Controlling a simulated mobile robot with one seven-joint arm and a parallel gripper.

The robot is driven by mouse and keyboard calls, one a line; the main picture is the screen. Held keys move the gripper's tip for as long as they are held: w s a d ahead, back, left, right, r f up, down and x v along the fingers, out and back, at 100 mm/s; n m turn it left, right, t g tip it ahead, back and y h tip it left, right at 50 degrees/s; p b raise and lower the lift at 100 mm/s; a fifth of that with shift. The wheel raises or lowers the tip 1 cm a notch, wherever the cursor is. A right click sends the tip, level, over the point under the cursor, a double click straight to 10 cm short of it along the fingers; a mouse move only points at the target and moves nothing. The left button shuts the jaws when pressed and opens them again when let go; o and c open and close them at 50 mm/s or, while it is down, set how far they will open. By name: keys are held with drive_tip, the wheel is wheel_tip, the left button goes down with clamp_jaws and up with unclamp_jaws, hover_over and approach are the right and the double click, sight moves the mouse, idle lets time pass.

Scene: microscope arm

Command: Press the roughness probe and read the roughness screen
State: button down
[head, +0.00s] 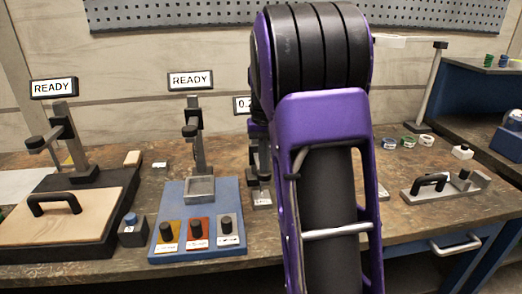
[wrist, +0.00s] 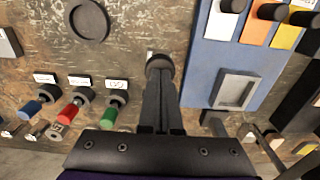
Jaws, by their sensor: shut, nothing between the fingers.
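My gripper (wrist: 160,100) is shut and empty in the wrist view. Its fingertips end at a dark round knob or pad (wrist: 160,64), which I take to be the roughness probe; I cannot tell whether they touch it. A small white label shows just beyond. In the head view my purple arm hides the gripper and most of this station. A small screen (head: 242,104) peeks out left of my arm and shows "0.2", with its right part covered. Part of a grey stand base (head: 262,199) shows below it.
Two other screens read READY: one at the left (head: 54,87), one above the blue board (head: 191,80). The blue board (head: 172,193) carries coloured sample blocks with dark knobs. A handled board (head: 85,228) lies left. Red, green and blue plugs (wrist: 70,110) lie left in the wrist view.

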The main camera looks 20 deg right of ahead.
drive_tip(key=shift+s+f, duration=0.15)
drive_tip(key=shift+f, duration=0.15)
wheel_tip(320, 180, up, 7)
drive_tip(key=p, duration=0.6)
wheel_tip(320, 180, up, 17)
drive_tip(key=p, duration=0.3)
drive_tip(key=shift+r, duration=0.15)
drive_tip(key=shift+w, duration=0.2)
idle(0.8)
